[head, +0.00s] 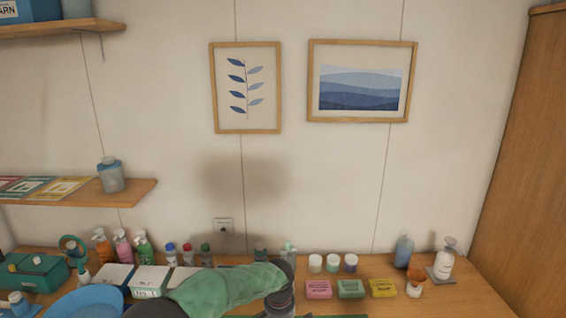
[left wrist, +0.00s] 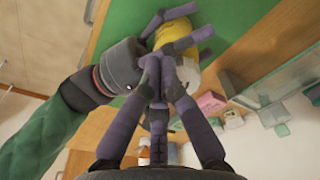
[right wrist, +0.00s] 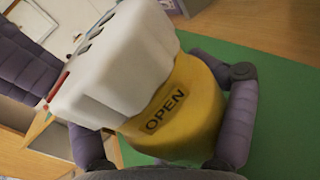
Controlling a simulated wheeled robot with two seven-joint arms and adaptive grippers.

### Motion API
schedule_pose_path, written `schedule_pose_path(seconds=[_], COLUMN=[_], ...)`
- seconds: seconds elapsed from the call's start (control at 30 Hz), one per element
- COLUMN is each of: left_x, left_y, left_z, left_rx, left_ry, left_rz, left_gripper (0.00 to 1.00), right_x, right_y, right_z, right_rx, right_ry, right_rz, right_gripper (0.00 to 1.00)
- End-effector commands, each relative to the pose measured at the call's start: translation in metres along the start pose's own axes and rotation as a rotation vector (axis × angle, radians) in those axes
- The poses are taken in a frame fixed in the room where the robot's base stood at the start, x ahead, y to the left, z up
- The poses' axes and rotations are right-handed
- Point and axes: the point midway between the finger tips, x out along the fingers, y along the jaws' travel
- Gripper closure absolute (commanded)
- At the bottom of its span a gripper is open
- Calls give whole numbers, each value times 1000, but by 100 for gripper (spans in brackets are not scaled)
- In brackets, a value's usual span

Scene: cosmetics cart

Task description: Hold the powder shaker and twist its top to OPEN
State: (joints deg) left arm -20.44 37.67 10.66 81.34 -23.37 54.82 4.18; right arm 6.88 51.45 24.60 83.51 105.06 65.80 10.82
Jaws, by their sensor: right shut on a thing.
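The powder shaker (right wrist: 185,105) has a yellow body with a dark OPEN label and a blocky white top (right wrist: 115,60). It fills the middle of the right wrist view, tilted. My right gripper (right wrist: 165,125) is shut on the yellow body, one finger on each side. The shaker also shows in the left wrist view (left wrist: 176,36), beyond my left gripper (left wrist: 157,62). The left fingertips are together, in front of the shaker; whether they touch it I cannot tell. In the head view, my green-sleeved arm shows at the bottom; both fingertip pairs and the shaker are hidden.
A green mat (right wrist: 275,95) lies below. In the head view, pink, green and yellow boxes (head: 382,288), small jars (head: 333,263) and a pump bottle (head: 443,262) stand right. Pump bottles (head: 122,246), white boxes (head: 115,276) and a blue bowl (head: 92,302) are left.

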Motion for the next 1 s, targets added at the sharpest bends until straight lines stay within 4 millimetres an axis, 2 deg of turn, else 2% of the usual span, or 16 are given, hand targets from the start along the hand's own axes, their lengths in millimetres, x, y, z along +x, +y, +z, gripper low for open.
schedule_pose_path(seconds=[0.03,0.27,0.73,1.0], left_x=[14,10,-43,-54], left_y=[7,8,5,5], left_z=[11,15,10,9], left_rx=[8,8,6,5], left_ry=[-35,-36,-19,-19], left_rz=[8,7,3,3], left_gripper=[100,100,100,100], right_x=[1,0,-1,-1], right_y=[-2,-3,0,1], right_z=[2,1,-2,-4], right_rx=[-3,0,5,8], right_ry=[-4,-2,3,6], right_rz=[-3,-6,-3,-2], right_gripper=[58,59,59,59])
